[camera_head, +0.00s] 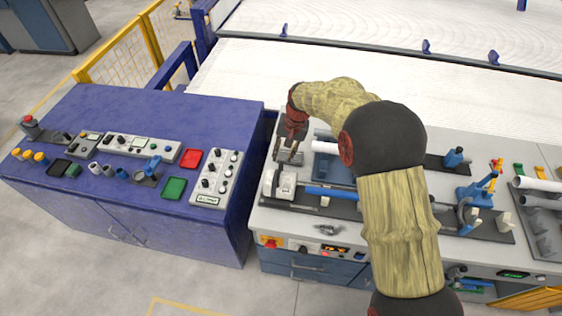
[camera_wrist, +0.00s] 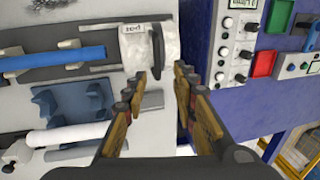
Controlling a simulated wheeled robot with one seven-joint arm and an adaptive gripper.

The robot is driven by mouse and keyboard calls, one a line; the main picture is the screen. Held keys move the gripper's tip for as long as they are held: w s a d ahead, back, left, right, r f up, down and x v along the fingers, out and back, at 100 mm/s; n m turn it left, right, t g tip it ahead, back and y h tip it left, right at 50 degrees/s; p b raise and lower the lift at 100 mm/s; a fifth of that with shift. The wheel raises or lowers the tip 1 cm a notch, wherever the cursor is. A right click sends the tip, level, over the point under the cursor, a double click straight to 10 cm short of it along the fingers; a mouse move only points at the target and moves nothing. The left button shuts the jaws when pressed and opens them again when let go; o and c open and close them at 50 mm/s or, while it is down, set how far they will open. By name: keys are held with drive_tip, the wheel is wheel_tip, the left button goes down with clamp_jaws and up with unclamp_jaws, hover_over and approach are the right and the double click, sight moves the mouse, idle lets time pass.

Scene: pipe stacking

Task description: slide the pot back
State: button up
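No thing is plainly a pot. The likeliest is a pale, rounded housing (camera_head: 281,184) with a small label, on a dark rail at the left end of the workbench. It also shows in the wrist view (camera_wrist: 137,46), with a dark disc at its right side. A blue pipe (camera_head: 333,194) lies along the rail to its right, and in the wrist view (camera_wrist: 55,61) to its left. My gripper (camera_head: 287,150) is just behind the housing in the head view. In the wrist view its fingers (camera_wrist: 160,76) are apart with nothing held between them. Contact with the disc cannot be told.
A blue cradle (camera_wrist: 75,105) and a white pipe (camera_wrist: 68,134) lie close to my gripper. A blue control cabinet (camera_head: 110,98) with knobs and trays stands to the left. A blue clamp (camera_head: 474,190) stands further right. My arm hides the middle of the bench.

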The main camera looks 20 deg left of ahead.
drive_tip(key=shift+w+d+r, duration=0.1)
drive_tip(key=shift+d+r, duration=0.05)
drive_tip(key=shift+r, duration=0.7)
drive_tip(key=shift+s+d+r, duration=0.1)
drive_tip(key=shift+d+r, duration=0.1)
drive_tip(key=shift+r, duration=0.65)
drive_tip(key=shift+w+d+r, duration=0.1)
drive_tip(key=shift+d+r, duration=0.05)
drive_tip(key=shift+r, duration=0.7)
drive_tip(key=s+d+r+m+t+b, duration=0.1)
drive_tip(key=s+d+r+t+b, duration=0.1)
drive_tip(key=s+d, duration=0.7)
drive_tip(key=s+d+r+t+h+b, duration=0.1)
drive_tip(key=s+d+r+b, duration=0.3)
drive_tip(key=s+d, duration=0.6)
drive_tip(key=s+d+r+m+t+h+b, duration=0.1)
drive_tip(key=s+d+r+t+b, duration=0.2)
drive_tip(key=d, duration=2.2)
drive_tip(key=shift+s+m+b, duration=0.3)
drive_tip(key=shift+s+b, duration=1.6)
drive_tip(key=shift+s, duration=1.3)
